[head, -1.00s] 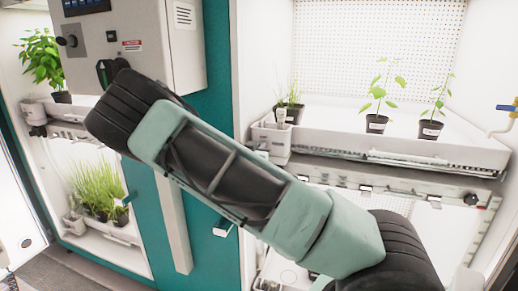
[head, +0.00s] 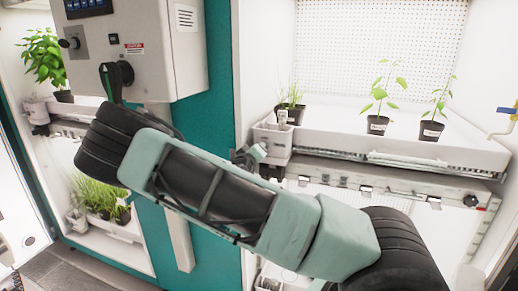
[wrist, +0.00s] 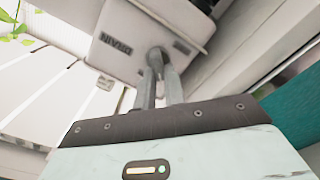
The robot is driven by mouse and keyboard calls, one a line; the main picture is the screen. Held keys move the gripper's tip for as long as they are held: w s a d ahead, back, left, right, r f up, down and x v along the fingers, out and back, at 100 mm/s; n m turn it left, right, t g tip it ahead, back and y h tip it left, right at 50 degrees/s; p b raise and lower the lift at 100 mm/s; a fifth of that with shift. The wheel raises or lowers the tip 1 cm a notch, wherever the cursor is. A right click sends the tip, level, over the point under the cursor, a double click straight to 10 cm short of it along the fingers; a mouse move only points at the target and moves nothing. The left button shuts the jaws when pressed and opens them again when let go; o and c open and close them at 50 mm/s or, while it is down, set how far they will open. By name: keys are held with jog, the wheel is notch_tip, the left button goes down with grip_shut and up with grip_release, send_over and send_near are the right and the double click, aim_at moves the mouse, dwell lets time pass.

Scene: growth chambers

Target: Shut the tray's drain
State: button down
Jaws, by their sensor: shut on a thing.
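The white tray (head: 460,152) stands on the right chamber's shelf, with a pale drain box (head: 272,140) at its left front corner. In the wrist view the box face (wrist: 122,62) carries the word DRAIN, seen tilted and from close by. A small grey drain handle (wrist: 156,53) sticks out of this face. My gripper (wrist: 158,68) is shut on the handle, its two grey fingers close together on either side. The handle's exact setting is hard to read. In the head view my arm covers most of the area below the box.
Potted seedlings (head: 377,125) stand on the tray. A control cabinet (head: 140,50) with a black knob and a teal panel are to the left. A pipe with a blue-handled valve (head: 506,109) is at the right wall. A lower rail (head: 400,183) runs under the shelf.

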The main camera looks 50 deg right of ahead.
jog(key=shift+w+a+f+n+b, duration=0.1)
jog(key=shift+n+b, duration=0.05)
jog(key=shift+n, duration=1.3)
jog(key=shift+d+f+n+b, duration=0.1)
jog(key=shift+f+n+b, duration=0.05)
jog(key=shift+n, duration=1.25)
jog(key=shift+w+a+f+n+b, duration=0.1)
jog(key=shift+n+b, duration=0.05)
jog(key=shift+n, duration=1.6)
jog(key=c, duration=1.5)
grip_release()
jog(key=shift+b+v, duration=3.15)
jog(key=shift+v, duration=5.55)
